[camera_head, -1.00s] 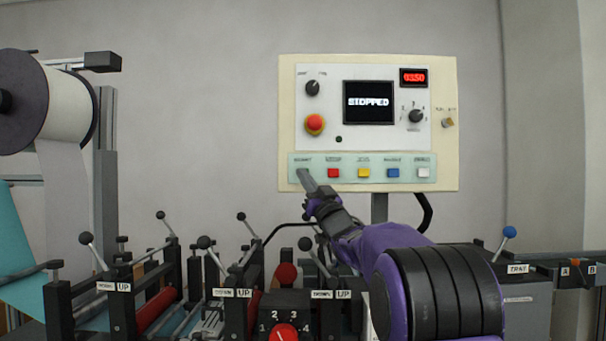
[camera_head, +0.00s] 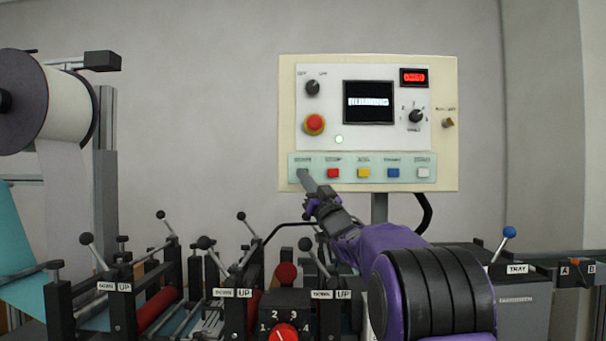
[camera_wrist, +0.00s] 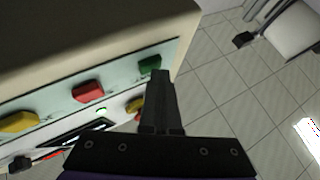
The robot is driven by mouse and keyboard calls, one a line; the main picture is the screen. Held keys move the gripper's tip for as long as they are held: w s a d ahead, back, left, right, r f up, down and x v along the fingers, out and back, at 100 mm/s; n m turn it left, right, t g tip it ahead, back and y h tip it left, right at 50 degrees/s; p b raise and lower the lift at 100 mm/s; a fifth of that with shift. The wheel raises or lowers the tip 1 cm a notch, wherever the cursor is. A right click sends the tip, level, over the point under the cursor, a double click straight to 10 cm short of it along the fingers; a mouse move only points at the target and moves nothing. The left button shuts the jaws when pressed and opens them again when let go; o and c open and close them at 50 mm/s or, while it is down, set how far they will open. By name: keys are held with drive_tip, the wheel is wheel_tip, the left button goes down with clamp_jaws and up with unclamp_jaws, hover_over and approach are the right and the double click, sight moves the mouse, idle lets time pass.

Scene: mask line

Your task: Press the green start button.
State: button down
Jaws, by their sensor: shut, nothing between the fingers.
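The green start button (camera_wrist: 149,65) shows in the wrist view at the end of a row of buttons on a pale strip. In the head view it is hidden behind my fingertips. My gripper (camera_head: 303,174) is shut and empty, its tips at the left end of the button row. In the wrist view the gripper tips (camera_wrist: 160,74) overlap the lower edge of the green button; whether they touch it I cannot tell. The panel screen (camera_head: 368,102) shows blurred text that looks like "RUNNING". A small green lamp (camera_head: 339,140) is lit.
Red (camera_head: 333,173), yellow (camera_head: 364,173), blue (camera_head: 393,173) and white (camera_head: 423,173) buttons lie right of my gripper. A red emergency knob (camera_head: 314,124) sits above. Levers and rollers fill the machine below; a large white roll (camera_head: 68,105) stands left.

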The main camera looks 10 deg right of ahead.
drive_tip(key=shift+s+f, duration=0.1)
drive_tip(key=shift+s, duration=0.05)
drive_tip(key=shift+s+a+b, duration=0.15)
drive_tip(key=shift+s+b, duration=0.55)
drive_tip(key=shift+b, duration=0.25)
drive_tip(key=shift+s, duration=0.1)
drive_tip(key=s+b, duration=0.1)
drive_tip(key=s, duration=0.1)
drive_tip(key=s+a+b, duration=0.1)
drive_tip(key=s, duration=0.1)
drive_tip(key=shift+s, duration=0.4)
